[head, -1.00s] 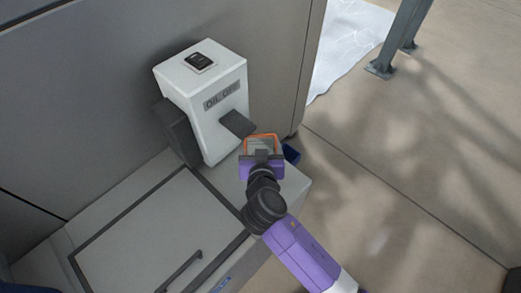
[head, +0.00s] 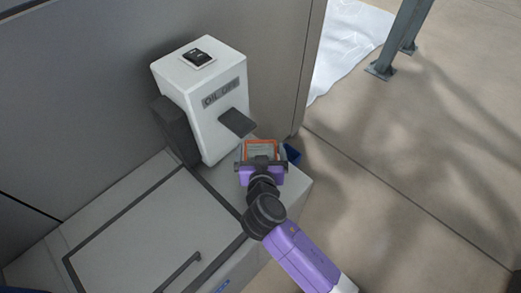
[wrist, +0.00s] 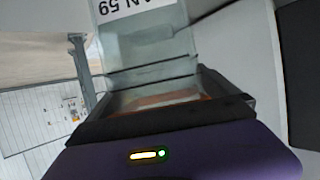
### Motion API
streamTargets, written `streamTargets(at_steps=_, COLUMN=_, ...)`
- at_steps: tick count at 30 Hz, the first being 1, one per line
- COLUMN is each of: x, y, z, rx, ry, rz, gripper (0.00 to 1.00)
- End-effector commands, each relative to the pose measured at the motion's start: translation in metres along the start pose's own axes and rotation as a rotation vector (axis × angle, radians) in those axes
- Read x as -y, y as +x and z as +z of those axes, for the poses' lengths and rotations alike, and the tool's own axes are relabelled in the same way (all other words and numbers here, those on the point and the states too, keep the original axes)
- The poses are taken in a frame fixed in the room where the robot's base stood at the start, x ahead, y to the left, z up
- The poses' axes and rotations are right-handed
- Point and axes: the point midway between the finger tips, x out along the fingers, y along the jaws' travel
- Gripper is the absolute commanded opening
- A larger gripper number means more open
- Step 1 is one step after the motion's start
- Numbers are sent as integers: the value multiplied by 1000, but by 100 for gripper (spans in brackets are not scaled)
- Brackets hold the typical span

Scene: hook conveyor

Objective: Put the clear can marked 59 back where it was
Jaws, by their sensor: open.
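The clear can (head: 262,147) with an orange rim is at the right end of the grey cabinet top, just right of the dispenser's dark spout. In the wrist view the clear can (wrist: 150,50) shows its label upside down, ending in "AN 59". My gripper (head: 261,162) is open at the can's near side, its jaws spread wide. In the wrist view the dark jaw part (wrist: 160,120) sits right at the can. The can's lower part is hidden behind my gripper, so I cannot tell exactly how it rests.
The white dispenser (head: 205,105), marked "OIL OFF", stands at the wall with its spout (head: 237,122) close left of the can. A small blue object (head: 292,153) is behind the can. A framed lid with a handle (head: 180,270) lies left. Open floor is at right.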

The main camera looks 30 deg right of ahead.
Motion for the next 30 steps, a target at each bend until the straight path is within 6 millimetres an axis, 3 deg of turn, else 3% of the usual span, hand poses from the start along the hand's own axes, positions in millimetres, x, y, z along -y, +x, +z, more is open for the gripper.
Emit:
streamTargets(at_steps=5, x=0, y=-6, z=0, rx=0, ry=-1, rz=-1, gripper=98)
streamTargets(at_steps=21, x=0, y=-105, z=0, rx=0, ry=0, rz=-2, gripper=98)
streamTargets(at_steps=30, x=0, y=-121, z=-2, rx=0, ry=0, rz=0, gripper=98)
